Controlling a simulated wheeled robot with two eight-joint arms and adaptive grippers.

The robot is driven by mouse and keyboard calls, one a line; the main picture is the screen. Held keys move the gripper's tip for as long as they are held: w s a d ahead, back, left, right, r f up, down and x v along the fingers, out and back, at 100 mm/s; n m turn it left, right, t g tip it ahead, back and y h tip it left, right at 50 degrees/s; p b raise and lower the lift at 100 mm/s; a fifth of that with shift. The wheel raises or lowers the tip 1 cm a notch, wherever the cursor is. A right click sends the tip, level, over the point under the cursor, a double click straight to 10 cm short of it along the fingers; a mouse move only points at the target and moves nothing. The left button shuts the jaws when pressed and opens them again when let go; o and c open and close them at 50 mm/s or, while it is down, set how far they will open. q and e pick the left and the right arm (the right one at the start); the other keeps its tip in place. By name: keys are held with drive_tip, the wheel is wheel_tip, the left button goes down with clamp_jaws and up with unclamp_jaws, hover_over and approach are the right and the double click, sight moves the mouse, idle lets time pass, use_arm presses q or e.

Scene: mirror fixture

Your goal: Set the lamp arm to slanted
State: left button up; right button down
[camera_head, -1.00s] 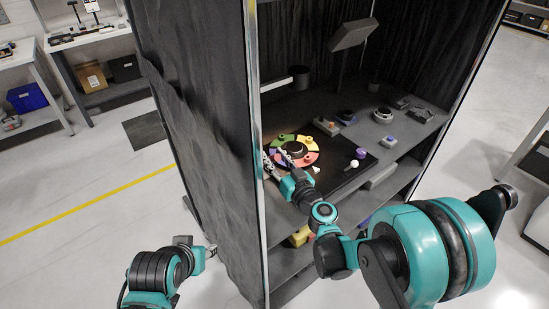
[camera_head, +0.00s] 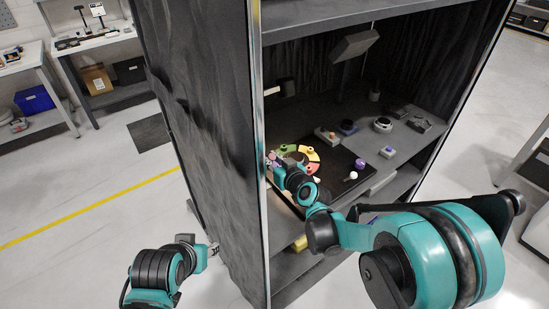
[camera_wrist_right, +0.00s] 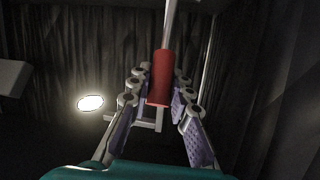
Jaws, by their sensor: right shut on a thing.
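In the right wrist view, a red grip (camera_wrist_right: 161,66) on a pale rod (camera_wrist_right: 170,22), apparently the lamp arm, stands nearly upright between my right gripper's fingers (camera_wrist_right: 160,84), which are shut on it. A bright round light (camera_wrist_right: 90,102) glows to its left. In the head view, my right gripper (camera_head: 274,160) is inside the cabinet by the left front post, small and partly hidden; the red grip cannot be made out there. A dark cylinder (camera_head: 287,88) with a pale bar (camera_head: 271,92) shows higher up. My left gripper (camera_head: 213,249) hangs outside the cabinet; its opening is unclear.
The cabinet's left front post (camera_head: 257,150) and dark side wall (camera_head: 205,130) stand close to my right gripper. A coloured ring (camera_head: 313,156) lies on a dark board. Several small devices and a tilted grey panel (camera_head: 354,46) are to the right.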

drive_tip(key=shift+w+a+r+n+g+h+p, duration=0.2)
drive_tip(key=shift+w+a+g+h+p, duration=0.55)
drive_tip(key=shift+w+a+g+p, duration=0.6)
drive_tip(key=shift+w+a+r+n+g+h+p, duration=0.1)
drive_tip(key=shift+w+a+r+g+h+p, duration=0.15)
drive_tip(key=shift+w+a+g+h+p, duration=1.05)
drive_tip(key=shift+w+a+r+n+g+h+p, duration=0.1)
drive_tip(key=shift+w+a+r+g+h+p, duration=0.15)
drive_tip(key=shift+w+a+g+p, duration=0.75)
drive_tip(key=shift+w+d+t, duration=0.25)
drive_tip(key=shift+w+d, duration=0.2)
drive_tip(key=shift+w, duration=0.25)
drive_tip(key=c, duration=1.4)
unclamp_jaws()
drive_tip(key=shift+o, duration=0.2)
drive_tip(key=v, duration=1.2)
